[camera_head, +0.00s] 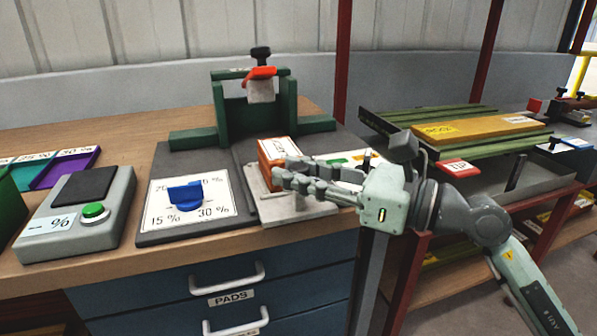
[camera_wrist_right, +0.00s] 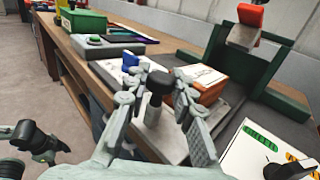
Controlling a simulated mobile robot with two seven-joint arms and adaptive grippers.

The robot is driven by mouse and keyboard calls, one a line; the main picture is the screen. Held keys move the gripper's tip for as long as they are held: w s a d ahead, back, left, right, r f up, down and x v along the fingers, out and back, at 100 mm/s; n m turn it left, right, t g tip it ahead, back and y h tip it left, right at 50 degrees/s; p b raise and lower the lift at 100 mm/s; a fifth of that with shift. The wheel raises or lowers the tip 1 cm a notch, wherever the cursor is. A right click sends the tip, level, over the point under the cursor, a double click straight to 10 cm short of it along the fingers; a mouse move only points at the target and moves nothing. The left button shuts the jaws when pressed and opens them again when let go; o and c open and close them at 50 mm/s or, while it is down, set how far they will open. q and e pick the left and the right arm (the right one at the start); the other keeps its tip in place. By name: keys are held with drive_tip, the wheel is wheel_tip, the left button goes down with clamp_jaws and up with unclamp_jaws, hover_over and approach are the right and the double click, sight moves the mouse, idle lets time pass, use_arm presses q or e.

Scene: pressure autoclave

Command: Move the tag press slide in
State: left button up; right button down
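The tag press (camera_head: 228,118) is a green frame with a red handle (camera_head: 262,72) on top, at the back of a dark base. Its slide (camera_head: 292,210) is a light grey plate extending out toward the table's front edge. An orange block with a white label (camera_head: 272,150) sits on or beside the slide's rear part. In the right wrist view, a black knob (camera_wrist_right: 158,82) stands upright on a pale post on the slide. My right gripper (camera_head: 282,172) reaches in from the right over the slide. Its fingers (camera_wrist_right: 165,75) are apart on either side of the knob; contact is unclear.
Left of the press are a blue dial (camera_head: 186,195) on a percent card and a grey box with a green button (camera_head: 93,211). A card with green and yellow labels (camera_wrist_right: 265,150) lies on the other side. A green-slatted rack (camera_head: 440,130) stands right.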

sight(277, 142)
drive_tip(key=w, duration=0.2)
drive_tip(key=w+a, duration=0.1)
drive_tip(key=w, duration=0.3)
drive_tip(key=w+a+b, duration=0.1)
drive_tip(key=w, duration=0.1)
drive_tip(key=w+a, duration=0.1)
drive_tip(key=w, duration=0.2)
drive_tip(key=shift+w+a+b, duration=0.1)
drive_tip(key=shift+a+b, duration=0.15)
drive_tip(key=shift+b, duration=0.05)
drive_tip(key=shift+w+a, duration=0.1)
drive_tip(key=shift+w, duration=0.15)
drive_tip(key=shift+r, duration=0.1)
drive_tip(key=c, duration=1.7)
unclamp_jaws()
drive_tip(key=shift+w, duration=0.1)
drive_tip(key=shift+c, duration=0.2)
drive_tip(key=shift+o, duration=1)
use_arm(q)
wheel_tip(277, 142, up, 4)
drive_tip(key=shift+a+f, duration=0.1)
